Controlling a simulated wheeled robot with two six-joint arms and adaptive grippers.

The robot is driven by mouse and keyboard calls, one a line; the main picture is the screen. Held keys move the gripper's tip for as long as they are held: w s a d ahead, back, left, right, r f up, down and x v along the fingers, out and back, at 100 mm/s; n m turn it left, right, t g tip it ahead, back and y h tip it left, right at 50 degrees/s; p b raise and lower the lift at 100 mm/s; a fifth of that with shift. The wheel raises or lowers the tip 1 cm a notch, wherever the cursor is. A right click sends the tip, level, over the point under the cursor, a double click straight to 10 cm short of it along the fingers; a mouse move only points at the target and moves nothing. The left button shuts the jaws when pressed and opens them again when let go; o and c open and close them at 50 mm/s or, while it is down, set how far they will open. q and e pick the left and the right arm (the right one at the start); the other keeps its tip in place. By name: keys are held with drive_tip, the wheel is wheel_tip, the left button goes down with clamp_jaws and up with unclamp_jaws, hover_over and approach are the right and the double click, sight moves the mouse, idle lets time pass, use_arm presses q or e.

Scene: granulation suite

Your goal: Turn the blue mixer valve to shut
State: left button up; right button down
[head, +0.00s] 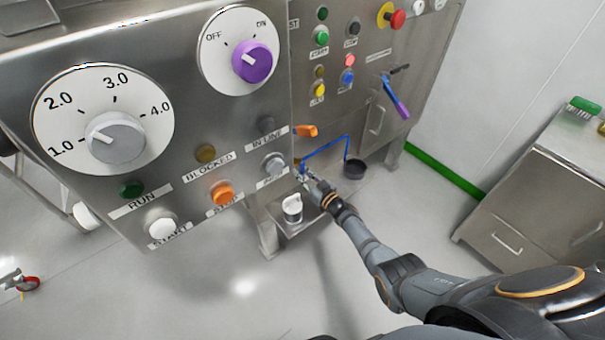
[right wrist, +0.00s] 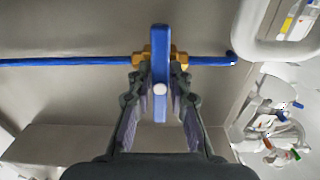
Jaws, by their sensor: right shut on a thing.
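The blue mixer valve has a flat blue lever (right wrist: 160,98) on a brass body (right wrist: 180,58), set in a thin blue pipe (right wrist: 75,62). In the right wrist view the lever lies crosswise to the pipe and points back between my fingers. My right gripper (right wrist: 160,88) is shut on the lever, one finger on each side. In the head view my right gripper (head: 309,179) is at the near end of the blue pipe (head: 325,147), under the panel. The valve is small and mostly hidden there. My left gripper is not in view.
A black cup (head: 354,169) is under the pipe's far end. A white-topped container (head: 292,207) stands on a low steel shelf close to my right gripper. The control panel (head: 190,130) with dials and buttons overhangs at left. A steel cabinet (head: 525,208) stands at right.

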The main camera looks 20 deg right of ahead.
drive_tip(key=shift+f, duration=0.1)
drive_tip(key=c, duration=1.2)
unclamp_jaws()
drive_tip(key=v, duration=1.2)
